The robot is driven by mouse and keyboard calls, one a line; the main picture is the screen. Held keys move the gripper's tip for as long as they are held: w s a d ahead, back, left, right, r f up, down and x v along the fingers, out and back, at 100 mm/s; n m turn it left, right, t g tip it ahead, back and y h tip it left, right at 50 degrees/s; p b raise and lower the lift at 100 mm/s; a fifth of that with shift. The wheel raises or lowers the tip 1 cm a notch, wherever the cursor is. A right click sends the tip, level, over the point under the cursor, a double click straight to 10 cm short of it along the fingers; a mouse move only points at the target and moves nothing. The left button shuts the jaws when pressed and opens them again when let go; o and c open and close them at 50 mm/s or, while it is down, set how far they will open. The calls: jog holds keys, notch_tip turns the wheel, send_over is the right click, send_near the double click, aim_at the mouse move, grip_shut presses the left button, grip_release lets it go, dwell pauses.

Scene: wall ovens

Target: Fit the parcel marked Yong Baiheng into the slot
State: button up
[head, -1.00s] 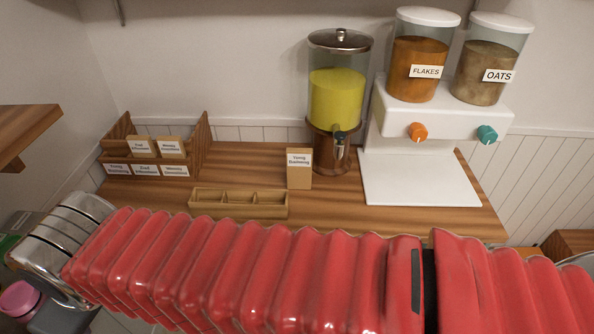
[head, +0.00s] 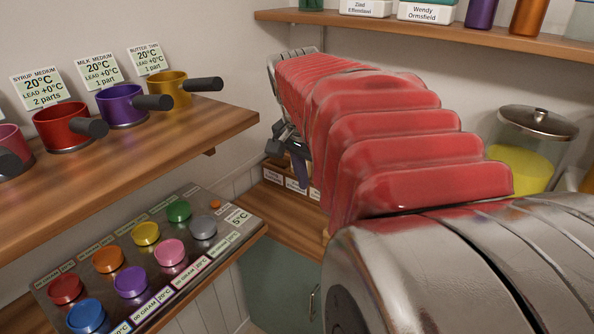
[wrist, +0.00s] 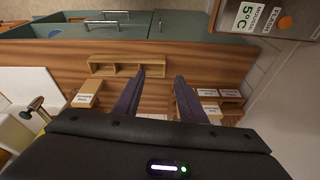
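The parcel (wrist: 84,99), a small tan box with a white label too small to read, stands on the wooden counter at the left of the wrist view. My arm hides it in the head view. The slotted wooden rack with its row of labels (head: 290,181) shows partly behind my arm in the head view. It also shows at the right of the wrist view (wrist: 222,107), with tan boxes in it. My gripper (wrist: 158,76) is open with nothing between its fingers, above the counter between parcel and rack. It also shows near the rack in the head view (head: 294,160).
An empty wooden tray with compartments (wrist: 100,67) lies near the counter's front edge. A shelf with coloured pots (head: 125,105) and a panel of coloured knobs (head: 150,255) are at the left. A drink dispenser (head: 530,150) stands at the right, under an upper shelf (head: 420,35).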

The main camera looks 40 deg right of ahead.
jog(key=s+d+m+g, duration=0.1)
jog(key=s+d+m, duration=0.4)
jog(key=d, duration=0.4)
jog(key=s+d+f+m+g+y, duration=0.1)
jog(key=s+d+m+g, duration=0.1)
jog(key=s+d+m, duration=0.3)
jog(key=s+d+m+g+y, duration=0.1)
jog(key=s+d+m, duration=0.5)
jog(key=d, duration=0.7)
jog(key=shift+d+f+m+g, duration=0.15)
jog(key=shift+m+g, duration=0.25)
jog(key=shift+g, duration=0.2)
jog(key=shift+x, duration=4.35)
jog(key=shift+x, duration=2.6)
jog(key=shift+c, duration=0.4)
